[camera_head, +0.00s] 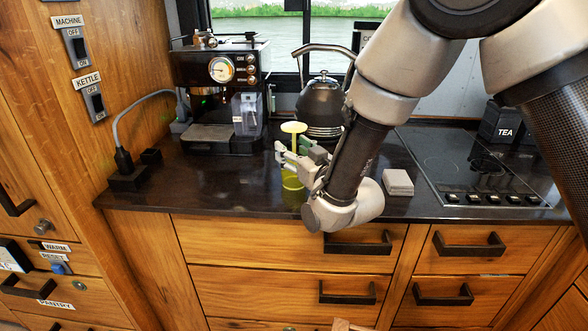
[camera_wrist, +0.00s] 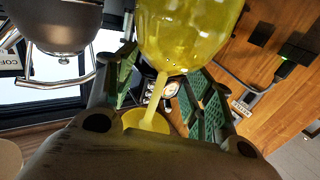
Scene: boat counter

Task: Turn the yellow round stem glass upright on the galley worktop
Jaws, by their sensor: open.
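The yellow round stem glass (camera_head: 292,181) stands upside down on the dark galley worktop (camera_head: 235,178), near its front edge. Its flat foot is on top and its bowl is below, partly hidden behind my gripper. In the wrist view the clear yellow bowl (camera_wrist: 190,32) fills the top middle, with the stem and round foot below it. My gripper (camera_head: 294,158) reaches in from the right at stem height. In the wrist view its green-padded fingers (camera_wrist: 166,92) are apart, one on each side of the stem. I cannot tell whether either pad touches the glass.
A coffee machine (camera_head: 218,85) stands behind left, and a dark kettle (camera_head: 321,104) stands close behind the glass. A stack of pale coasters (camera_head: 398,181) lies right of my wrist, before the hob (camera_head: 470,165). The worktop left of the glass is clear up to a plug and socket (camera_head: 127,178).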

